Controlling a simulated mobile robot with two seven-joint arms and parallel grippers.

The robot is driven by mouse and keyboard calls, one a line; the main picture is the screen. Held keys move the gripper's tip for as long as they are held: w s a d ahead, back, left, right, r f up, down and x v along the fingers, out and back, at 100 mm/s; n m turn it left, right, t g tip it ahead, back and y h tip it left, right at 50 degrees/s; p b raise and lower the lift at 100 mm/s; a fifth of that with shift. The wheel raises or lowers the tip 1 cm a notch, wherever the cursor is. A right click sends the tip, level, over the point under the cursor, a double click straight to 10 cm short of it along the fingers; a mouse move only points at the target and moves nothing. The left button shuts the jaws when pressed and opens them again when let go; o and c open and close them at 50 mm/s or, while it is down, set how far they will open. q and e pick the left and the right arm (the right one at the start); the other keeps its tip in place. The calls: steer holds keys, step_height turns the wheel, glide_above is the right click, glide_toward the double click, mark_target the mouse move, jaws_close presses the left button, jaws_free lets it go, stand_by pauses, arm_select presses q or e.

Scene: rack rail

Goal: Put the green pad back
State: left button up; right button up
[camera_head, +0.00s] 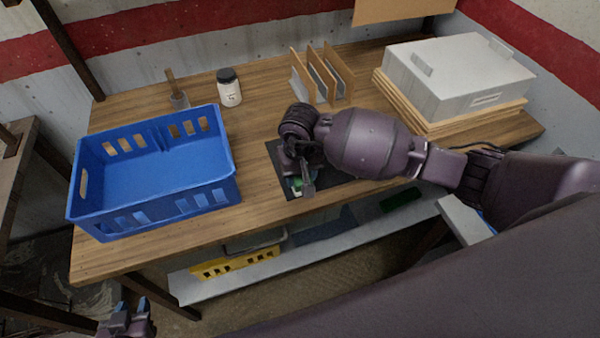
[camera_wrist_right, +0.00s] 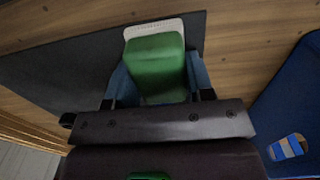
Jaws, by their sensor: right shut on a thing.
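The green pad (camera_wrist_right: 158,68) is between the blue fingers of my right gripper (camera_wrist_right: 158,85) in the right wrist view. A pale, rounded edge shows just beyond its far end. In the head view, my right gripper (camera_head: 302,186) points down over the dark mat (camera_head: 345,177), near its left side, and only a little of the pad shows there. The mat also shows in the right wrist view (camera_wrist_right: 60,75). I cannot tell whether the pad touches the mat. My left gripper (camera_head: 129,312) is low at the bottom left, off the table, its blue fingertips apart with nothing seen between them.
A blue crate (camera_head: 150,137) stands left of the mat. Behind are a jar (camera_head: 229,88), a small cup with a stick (camera_head: 178,98) and an upright wooden rack (camera_head: 321,76). A grey case (camera_head: 458,72) sits back right. A lower shelf holds a yellow crate (camera_head: 236,263) and a dark green item (camera_head: 401,199).

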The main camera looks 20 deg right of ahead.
steer(key=shift+f, duration=0.15)
steer(key=o, duration=0.9)
steer(key=shift+r, duration=0.25)
steer(key=shift+r+b, duration=0.5)
steer(key=shift+r, duration=5.5)
